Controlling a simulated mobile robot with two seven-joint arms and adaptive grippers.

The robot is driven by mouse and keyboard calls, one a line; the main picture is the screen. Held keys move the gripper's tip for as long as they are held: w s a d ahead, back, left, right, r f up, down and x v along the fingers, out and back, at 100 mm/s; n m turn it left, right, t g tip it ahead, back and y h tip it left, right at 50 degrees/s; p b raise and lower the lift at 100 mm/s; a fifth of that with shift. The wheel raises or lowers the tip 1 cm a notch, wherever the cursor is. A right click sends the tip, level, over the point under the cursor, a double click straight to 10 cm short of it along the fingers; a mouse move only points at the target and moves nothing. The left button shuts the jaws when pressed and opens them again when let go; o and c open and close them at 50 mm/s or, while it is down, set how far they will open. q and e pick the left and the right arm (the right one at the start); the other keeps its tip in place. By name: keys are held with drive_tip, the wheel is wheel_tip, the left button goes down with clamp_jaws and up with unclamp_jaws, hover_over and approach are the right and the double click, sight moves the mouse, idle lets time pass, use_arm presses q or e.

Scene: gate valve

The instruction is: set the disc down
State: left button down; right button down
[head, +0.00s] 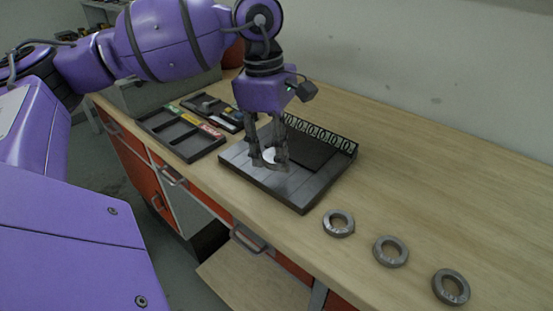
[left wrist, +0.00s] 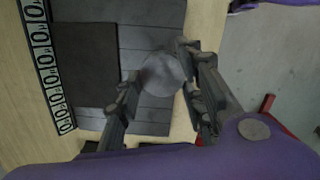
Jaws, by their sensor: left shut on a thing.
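A pale round disc (head: 269,155) is between the fingertips of my left gripper (head: 268,162), which is shut on it. The disc also shows as a grey round (left wrist: 161,73) between the two fingers of the left gripper (left wrist: 160,92) in the left wrist view. The gripper points down over the dark grey tray (head: 305,195), above its striped part. I cannot tell whether the disc touches the tray. My right gripper is not in view.
Several grey rings, one of them here (head: 338,222), lie on the wooden bench (head: 430,190) toward its front right. A black compartment tray (head: 190,145) with small coloured items stands left of the grey tray. A wall runs behind the bench. The bench right of the tray is mostly clear.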

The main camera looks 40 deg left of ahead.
sight(277, 174)
use_arm(q)
drive_tip(key=shift+w+a+f, duration=0.2)
drive_tip(key=shift+w+f, duration=0.2)
drive_tip(key=shift+w+a+f, duration=0.1)
drive_tip(key=shift+w+f, duration=0.05)
drive_tip(key=shift+f, duration=0.8)
drive_tip(key=shift+w+f, duration=0.15)
drive_tip(key=shift+f, duration=0.8)
drive_tip(key=shift+f, duration=0.2)
drive_tip(key=c, duration=1.2)
unclamp_jaws()
drive_tip(key=shift+o, duration=0.2)
